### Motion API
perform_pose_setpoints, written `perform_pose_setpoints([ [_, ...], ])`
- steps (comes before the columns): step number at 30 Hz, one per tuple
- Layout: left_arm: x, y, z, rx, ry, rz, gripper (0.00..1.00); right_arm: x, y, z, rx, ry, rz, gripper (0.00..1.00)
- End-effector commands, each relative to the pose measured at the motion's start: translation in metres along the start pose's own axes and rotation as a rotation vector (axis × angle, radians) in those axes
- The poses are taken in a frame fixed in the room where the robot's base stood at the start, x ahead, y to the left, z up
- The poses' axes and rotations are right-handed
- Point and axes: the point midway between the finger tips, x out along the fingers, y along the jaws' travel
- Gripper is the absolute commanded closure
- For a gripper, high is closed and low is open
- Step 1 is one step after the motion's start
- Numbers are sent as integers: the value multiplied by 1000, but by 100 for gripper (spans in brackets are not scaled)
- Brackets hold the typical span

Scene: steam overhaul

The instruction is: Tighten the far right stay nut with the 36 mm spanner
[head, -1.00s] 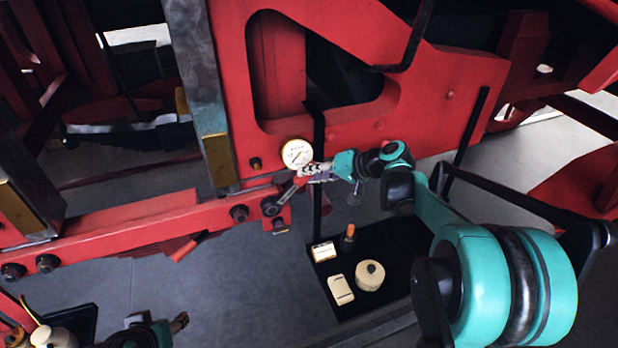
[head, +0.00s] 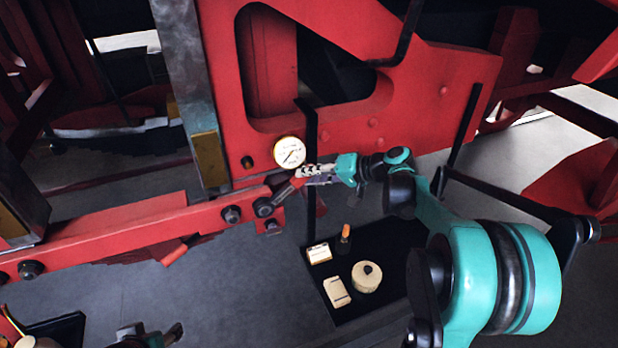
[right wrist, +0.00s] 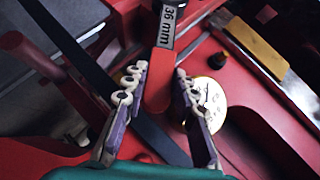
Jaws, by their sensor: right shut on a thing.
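My right gripper (head: 314,174) is shut on the red handle of the 36 mm spanner (head: 285,190). In the right wrist view the spanner handle (right wrist: 158,90) lies between the fingers (right wrist: 159,76), and its label reads 36 mm. The spanner slants down to the left. Its head is at the dark far right stay nut (head: 264,207), near the right end of the red bar (head: 140,220). I cannot tell how fully the jaws seat on the nut. My left gripper (head: 174,333) is at the bottom edge, partly cut off, away from the bar.
A dark upright post stands close by the gripper.

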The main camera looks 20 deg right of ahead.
Motion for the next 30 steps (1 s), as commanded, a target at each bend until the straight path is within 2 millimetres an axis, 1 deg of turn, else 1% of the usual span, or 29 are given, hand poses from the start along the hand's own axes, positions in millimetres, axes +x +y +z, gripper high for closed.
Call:
perform_pose_setpoints([
  [5, 2, 0, 1, 0, 0, 0, 48, 0, 2, 0, 3, 1, -4, 100],
  [12, 19, 0, 14, 0, 0, 0, 48, 2, 17, 2, 52, 1, -62, 100],
  [15, 24, 0, 17, 0, 0, 0, 48, 2, 21, 2, 70, 0, -85, 100],
  [27, 25, 0, 18, 0, 0, 0, 48, 1, 21, 2, 82, -2, -99, 100],
  [30, 28, 0, 20, 0, 0, 0, 48, 2, 24, 2, 89, -2, -107, 100],
])
